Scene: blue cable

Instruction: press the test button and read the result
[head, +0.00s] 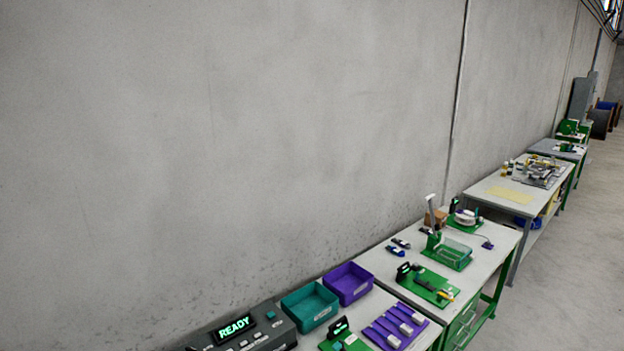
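A dark grey tester box (262,331) stands at the bottom edge of the head view, left of centre, partly cut off by the frame. Its black display (233,327) shows READY in green letters. A small teal button (271,315) sits on its top, right of the display; I cannot tell whether it is the test button. No blue cable can be made out at the tester. Neither of my grippers is in view.
A teal bin (310,306) and a purple bin (348,283) stand right of the tester. A green fixture (343,336) and a purple rack (396,327) lie in front. More benches (480,250) run along the grey wall (250,130) to the right.

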